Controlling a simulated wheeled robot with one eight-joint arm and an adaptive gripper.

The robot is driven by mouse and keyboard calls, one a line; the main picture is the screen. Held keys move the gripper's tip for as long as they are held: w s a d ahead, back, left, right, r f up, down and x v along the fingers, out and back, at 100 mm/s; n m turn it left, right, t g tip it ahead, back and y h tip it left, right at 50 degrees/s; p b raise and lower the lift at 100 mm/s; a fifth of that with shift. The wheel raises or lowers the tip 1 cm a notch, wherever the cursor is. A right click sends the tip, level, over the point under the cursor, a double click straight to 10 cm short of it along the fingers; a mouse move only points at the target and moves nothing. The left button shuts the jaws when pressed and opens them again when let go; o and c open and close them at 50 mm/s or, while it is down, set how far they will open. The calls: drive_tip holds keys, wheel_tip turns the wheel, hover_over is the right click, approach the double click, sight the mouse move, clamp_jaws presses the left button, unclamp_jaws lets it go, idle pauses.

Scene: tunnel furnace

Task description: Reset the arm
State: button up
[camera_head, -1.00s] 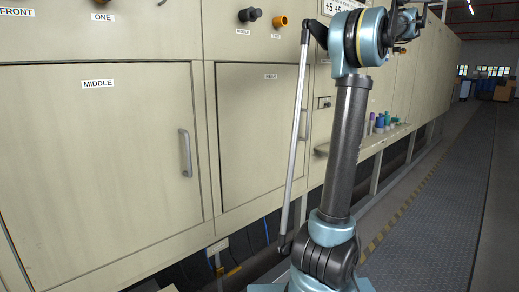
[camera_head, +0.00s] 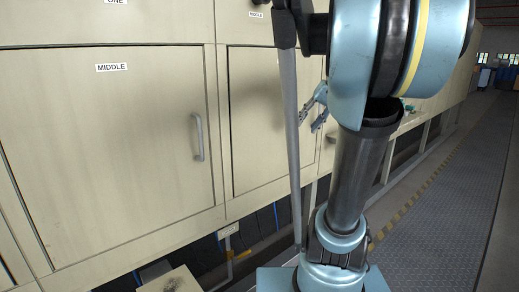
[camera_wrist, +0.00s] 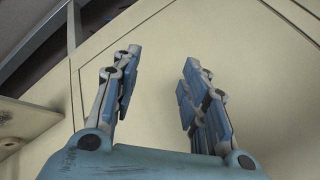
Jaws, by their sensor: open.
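My gripper (camera_head: 316,108) shows in the head view just left of my large blue arm joint, in front of the right-hand cabinet door. In the wrist view my gripper (camera_wrist: 160,75) has its two blue fingers apart, with nothing between them. Behind the fingers is a beige panel (camera_wrist: 165,40) with a dark seam. I cannot tell the exact gap between the fingertips and the panel. My arm rises from its base in the head view, and its upper joint hides part of the cabinet front.
The furnace's MIDDLE door (camera_head: 110,140) is shut, with a grey handle (camera_head: 198,137). The door to its right (camera_head: 255,150) also looks shut. A beige ledge (camera_wrist: 25,120) shows at the left of the wrist view. A clear metal walkway (camera_head: 435,200) runs along the right.

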drive_tip(key=s+f+g+h, duration=0.1)
drive_tip(key=s+f+h, duration=0.1)
drive_tip(key=s+f, duration=0.8)
drive_tip(key=s+d+f+h, duration=0.1)
drive_tip(key=s+f+h, duration=0.2)
drive_tip(key=s+f, duration=0.7)
wheel_tip(320, 180, down, 5)
drive_tip(key=shift+f+n+g, duration=0.2)
drive_tip(key=shift+n+g, duration=0.2)
drive_tip(key=shift+w+f, duration=0.2)
drive_tip(key=shift+w, duration=0.2)
